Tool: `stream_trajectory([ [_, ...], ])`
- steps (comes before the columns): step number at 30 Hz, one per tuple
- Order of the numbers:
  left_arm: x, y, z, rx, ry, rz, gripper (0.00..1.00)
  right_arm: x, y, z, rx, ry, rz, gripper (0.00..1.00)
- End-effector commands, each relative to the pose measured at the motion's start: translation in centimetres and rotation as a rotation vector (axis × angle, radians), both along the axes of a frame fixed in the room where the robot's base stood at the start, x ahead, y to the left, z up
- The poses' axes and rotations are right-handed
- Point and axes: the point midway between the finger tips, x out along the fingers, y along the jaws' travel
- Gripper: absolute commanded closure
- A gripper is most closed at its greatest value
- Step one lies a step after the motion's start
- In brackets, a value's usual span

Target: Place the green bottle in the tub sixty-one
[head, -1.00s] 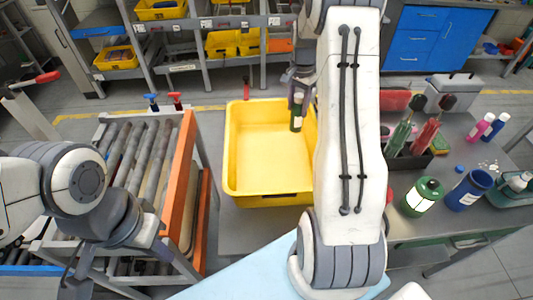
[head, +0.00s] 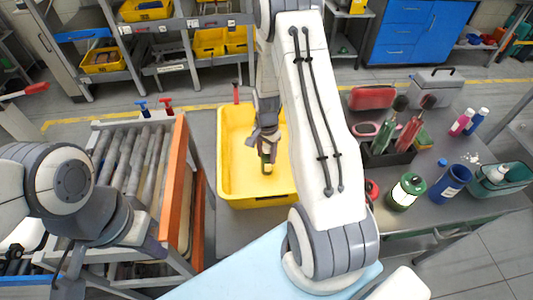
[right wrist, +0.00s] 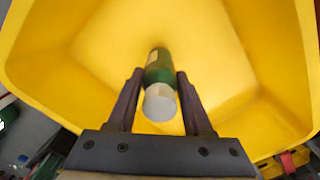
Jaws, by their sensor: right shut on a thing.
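The green bottle (right wrist: 158,70) has a pale grey cap and is between the fingers of my right gripper (right wrist: 160,98), which is shut on it. In the head view my right gripper (head: 266,146) is over the large yellow tub (head: 230,185), with the bottle below the fingers. The right wrist view shows the tub's yellow floor and walls (right wrist: 45,60) around the bottle. I cannot tell whether the bottle touches the tub's floor. No number shows on the tub. My left gripper (head: 68,286) hangs at the lower left, by the rollers; its fingers are unclear.
A roller conveyor (head: 130,165) with an orange side rail stands left of the tub. At right, a grey table (head: 440,205) holds a green canister (head: 406,191), a blue cup (head: 449,184), a dark caddy with bottles (head: 388,150) and a toolbox. Shelves with yellow bins stand behind.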

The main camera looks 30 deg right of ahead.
Motion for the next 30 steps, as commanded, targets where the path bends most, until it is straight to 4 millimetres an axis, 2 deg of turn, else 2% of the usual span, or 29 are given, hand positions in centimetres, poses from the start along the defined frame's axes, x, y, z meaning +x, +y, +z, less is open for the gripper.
stream_trajectory([
  [4, 0.0, 0.0, 0.6, 0.000, 0.000, -0.001, 1.00, 0.0, 0.0, -1.0, -0.001, -0.001, 0.000, 1.00],
  [15, 0.0, 0.0, 0.1, 0.000, 0.000, -0.001, 1.00, 0.1, 0.0, -1.6, 0.000, -0.002, 0.000, 1.00],
  [16, 0.0, 0.0, 0.2, 0.000, 0.000, 0.000, 1.00, 0.1, 0.0, -1.5, 0.000, -0.002, 0.000, 0.42],
  [18, 0.0, 0.0, 0.3, 0.000, 0.000, 0.000, 1.00, 0.1, 0.0, -1.5, 0.000, -0.002, 0.000, 0.19],
  [30, 0.0, 0.0, 0.5, 0.000, 0.000, -0.001, 1.00, 0.1, -0.1, -0.9, -0.001, -0.003, 0.000, 0.19],
])
